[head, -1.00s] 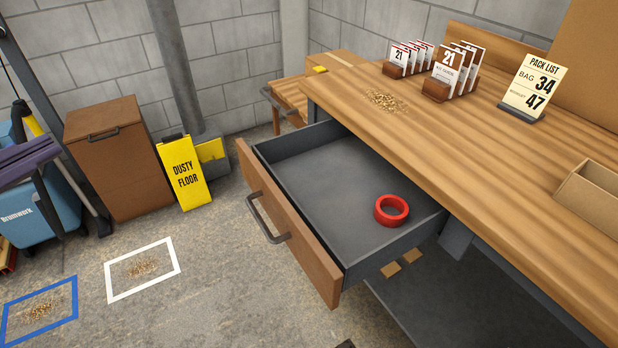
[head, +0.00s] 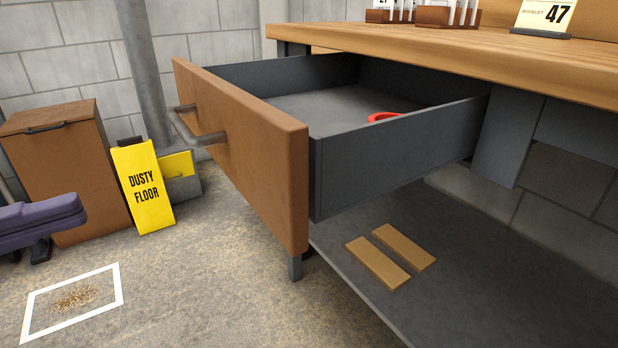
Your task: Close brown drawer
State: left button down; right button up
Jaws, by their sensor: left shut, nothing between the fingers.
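The brown drawer (head: 245,145) is pulled well out from under the wooden bench. It has a brown front with a grey bar handle (head: 192,130) and dark grey sides. A red ring, like a tape roll (head: 385,116), lies inside, partly hidden by the near side wall. My left gripper (head: 38,252), dark below a purple arm part, shows at the left edge. It is shut and empty, well left of the drawer and apart from the handle. My right gripper is not in view.
A lower shelf (head: 450,290) holds two tan strips (head: 390,255). A yellow floor sign (head: 143,187) and brown cabinet (head: 55,165) stand at left. The floor before the drawer is clear.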

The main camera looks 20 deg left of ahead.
aim_at(247, 160)
pick_arm(q)
jog(key=b+x, duration=0.1)
jog(key=x, duration=1.1)
jog(key=shift+w+d+b, duration=0.15)
jog(key=shift+d+b, duration=0.1)
jog(key=shift+b, duration=0.1)
jog(key=shift+w+d, duration=0.4)
jog(key=shift+w, duration=0.1)
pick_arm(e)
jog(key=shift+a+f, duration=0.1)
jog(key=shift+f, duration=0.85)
pick_arm(q)
jog(key=shift+w+d, duration=0.1)
